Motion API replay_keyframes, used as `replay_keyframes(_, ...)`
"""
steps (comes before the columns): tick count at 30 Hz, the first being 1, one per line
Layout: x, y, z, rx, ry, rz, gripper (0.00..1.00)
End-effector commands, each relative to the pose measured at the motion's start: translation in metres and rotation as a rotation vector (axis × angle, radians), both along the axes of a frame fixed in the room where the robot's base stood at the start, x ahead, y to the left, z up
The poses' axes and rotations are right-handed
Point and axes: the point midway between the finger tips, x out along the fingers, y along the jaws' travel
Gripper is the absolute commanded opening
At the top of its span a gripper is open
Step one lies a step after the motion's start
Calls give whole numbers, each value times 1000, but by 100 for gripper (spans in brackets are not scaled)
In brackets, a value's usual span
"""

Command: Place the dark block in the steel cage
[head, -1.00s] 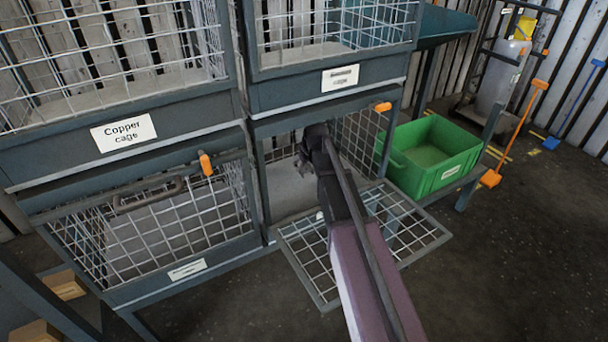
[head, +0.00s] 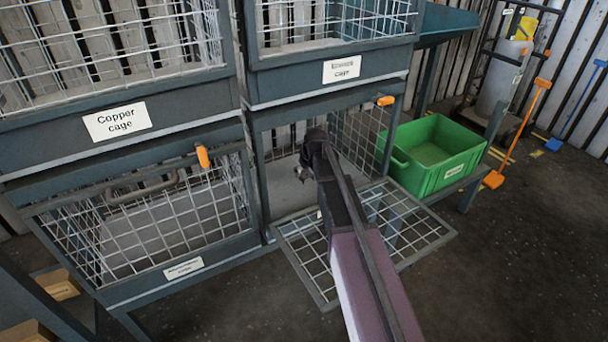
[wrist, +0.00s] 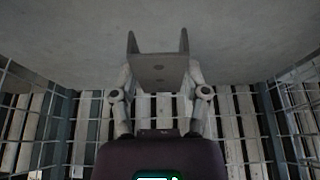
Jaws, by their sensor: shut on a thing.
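My gripper (head: 302,174) is inside the lower right cage (head: 262,185), whose mesh door (head: 420,235) is folded down and open. No readable label shows on this cage, so I cannot tell by text that it is the steel cage. In the wrist view my gripper (wrist: 158,45) is shut on a dark grey-brown block (wrist: 159,70), which sits between the two fingers. The pale cage floor (wrist: 230,40) lies beyond the fingertips. I cannot tell whether the block touches it. In the head view my arm and gripper mostly hide the block.
The copper cage, with its label (head: 117,120), is at upper left. A closed cage (head: 150,230) is below it, and another cage (head: 335,30) is above the open one. A green bin (head: 440,175) stands close on the right. Mesh walls (wrist: 30,85) flank my gripper.

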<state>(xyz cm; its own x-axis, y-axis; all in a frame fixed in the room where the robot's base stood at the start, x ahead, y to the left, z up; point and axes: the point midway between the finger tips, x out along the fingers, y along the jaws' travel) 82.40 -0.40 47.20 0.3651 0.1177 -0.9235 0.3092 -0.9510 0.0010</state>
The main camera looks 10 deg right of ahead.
Motion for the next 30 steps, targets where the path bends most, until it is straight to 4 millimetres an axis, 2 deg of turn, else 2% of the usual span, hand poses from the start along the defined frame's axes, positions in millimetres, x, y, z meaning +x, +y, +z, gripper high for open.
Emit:
replay_keyframes(27,0,-1,-11,-1,0,-1,2)
replay_keyframes(28,0,-1,-11,-1,0,-1,65)
replay_keyframes(30,0,-1,-11,0,0,-2,86)
